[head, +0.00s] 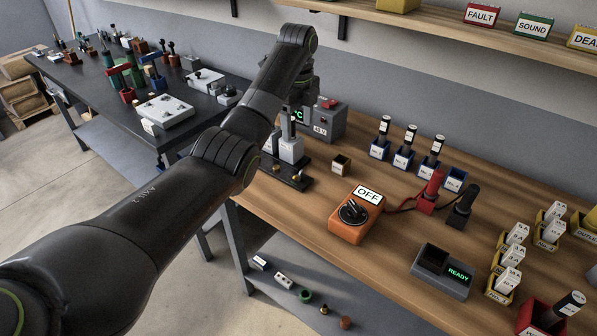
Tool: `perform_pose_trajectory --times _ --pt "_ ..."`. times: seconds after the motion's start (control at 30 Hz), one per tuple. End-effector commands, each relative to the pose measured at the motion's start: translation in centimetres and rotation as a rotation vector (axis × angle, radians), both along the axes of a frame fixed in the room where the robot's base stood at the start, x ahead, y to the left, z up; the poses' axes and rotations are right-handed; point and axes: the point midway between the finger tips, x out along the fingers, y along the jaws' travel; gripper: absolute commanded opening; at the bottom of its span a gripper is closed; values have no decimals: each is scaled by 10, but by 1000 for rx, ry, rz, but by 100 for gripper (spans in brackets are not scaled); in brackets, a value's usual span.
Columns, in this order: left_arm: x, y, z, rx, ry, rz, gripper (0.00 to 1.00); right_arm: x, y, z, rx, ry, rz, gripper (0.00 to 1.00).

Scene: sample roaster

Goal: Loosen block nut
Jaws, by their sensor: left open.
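My left arm crosses the picture from the lower left. Its gripper (291,124) points down over a grey metal block (290,149), at the back left of the wooden bench. The gripper is open, but its fingertips are small and partly lost against the dark parts there. I cannot tell whether they touch anything. The block stands on a black base plate (292,181) with small brass-coloured fittings near it. I cannot make out which part is the block nut. Behind stands a grey controller box (330,122) with a green display and red switch. My right gripper is out of view.
A dark READY box (443,272) and several labelled holders fill the right. Bare wood lies between them. A dark table (205,105) stands left.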

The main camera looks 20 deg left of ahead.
Motion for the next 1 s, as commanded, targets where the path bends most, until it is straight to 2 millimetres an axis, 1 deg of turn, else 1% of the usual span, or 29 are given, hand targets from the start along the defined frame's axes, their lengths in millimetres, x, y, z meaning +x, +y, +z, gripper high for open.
perform_pose_trajectory --times 0.03,0.13,0.17,0.23,0.3,0.4,0.47,0.6,0.7,0.8,1.0 --pt "0 0 -14 0 0 1 65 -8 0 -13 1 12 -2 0" --pt "-1 0 -34 0 4 2 65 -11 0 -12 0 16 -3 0" --pt "-1 0 -40 0 3 2 65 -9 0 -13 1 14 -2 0" --pt "-1 0 -52 -1 4 2 65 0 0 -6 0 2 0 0" --pt "-1 0 -67 -1 4 1 65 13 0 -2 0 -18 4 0" --pt "-1 0 -89 0 4 2 65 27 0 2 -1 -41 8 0" --pt "-1 0 -102 1 5 3 65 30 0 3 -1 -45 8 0" --pt "0 0 -127 0 3 1 65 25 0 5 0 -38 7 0" --pt "0 0 -140 -1 1 1 65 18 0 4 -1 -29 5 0" --pt "0 0 -147 0 0 1 65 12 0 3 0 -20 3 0" --pt "0 0 -152 1 0 1 65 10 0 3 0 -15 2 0"
